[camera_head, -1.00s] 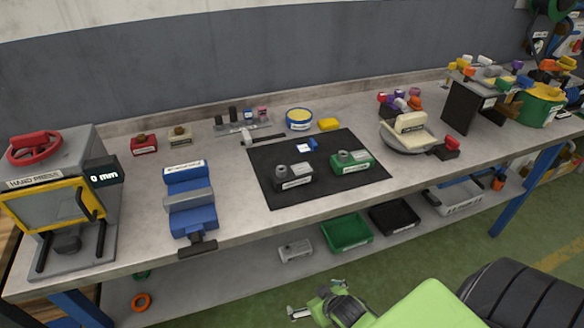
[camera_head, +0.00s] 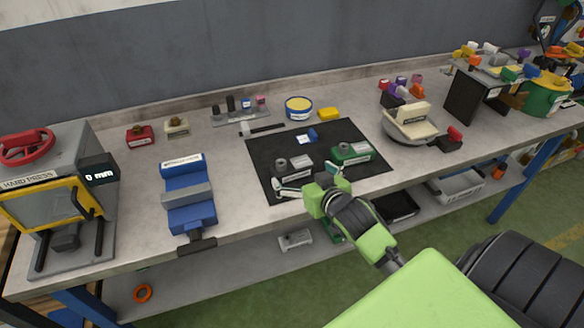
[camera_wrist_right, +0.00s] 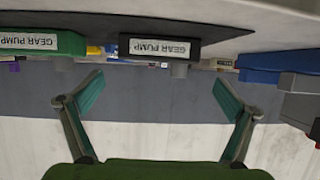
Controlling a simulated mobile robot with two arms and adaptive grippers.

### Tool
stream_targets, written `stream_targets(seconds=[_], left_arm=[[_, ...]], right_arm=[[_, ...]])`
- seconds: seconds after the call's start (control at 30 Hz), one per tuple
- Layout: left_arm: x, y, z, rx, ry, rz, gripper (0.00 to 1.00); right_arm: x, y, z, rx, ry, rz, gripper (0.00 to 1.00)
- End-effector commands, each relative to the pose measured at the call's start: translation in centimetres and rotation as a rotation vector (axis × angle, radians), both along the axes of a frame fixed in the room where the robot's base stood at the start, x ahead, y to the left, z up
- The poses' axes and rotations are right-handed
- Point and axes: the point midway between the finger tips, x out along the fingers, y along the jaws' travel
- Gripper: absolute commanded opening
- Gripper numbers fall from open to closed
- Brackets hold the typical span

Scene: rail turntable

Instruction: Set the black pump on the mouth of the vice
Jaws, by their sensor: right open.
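The black pump (camera_head: 293,170) sits on the black mat, left of the green pump (camera_head: 352,152). The blue vice (camera_head: 189,211), with grey jaws, stands left of the mat near the table's front edge; nothing shows on its mouth. My right gripper (camera_head: 305,180) is open and empty at the mat's front edge, near the black pump. In the upside-down right wrist view, the black pump (camera_wrist_right: 160,47) is at the top, beyond the spread fingertips (camera_wrist_right: 160,88). The vice (camera_wrist_right: 262,62) is at the right there. My left gripper is out of view.
The hand press (camera_head: 60,200) stands at the far left, and a cream round device (camera_head: 412,124) right of the mat. Bare tabletop separates vice and mat.

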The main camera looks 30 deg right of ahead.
Motion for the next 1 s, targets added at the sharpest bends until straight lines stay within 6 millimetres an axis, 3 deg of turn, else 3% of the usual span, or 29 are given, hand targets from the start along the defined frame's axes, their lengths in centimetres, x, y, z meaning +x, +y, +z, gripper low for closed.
stream_targets(seconds=[0.1, 0.37, 0.7, 1.0], left_arm=[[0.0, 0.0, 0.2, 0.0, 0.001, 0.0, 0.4], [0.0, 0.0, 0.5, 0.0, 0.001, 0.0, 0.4], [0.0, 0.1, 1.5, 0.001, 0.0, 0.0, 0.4], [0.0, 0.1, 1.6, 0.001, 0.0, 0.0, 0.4]], right_arm=[[1.6, -0.3, -0.6, 0.0, -0.001, 0.0, 1.0], [2.9, -0.5, -1.1, -0.001, 0.0, 0.001, 1.0], [6.3, -1.3, -2.7, 0.0, 0.001, 0.001, 1.0], [7.2, -1.5, -3.2, 0.0, 0.001, 0.001, 1.0]])
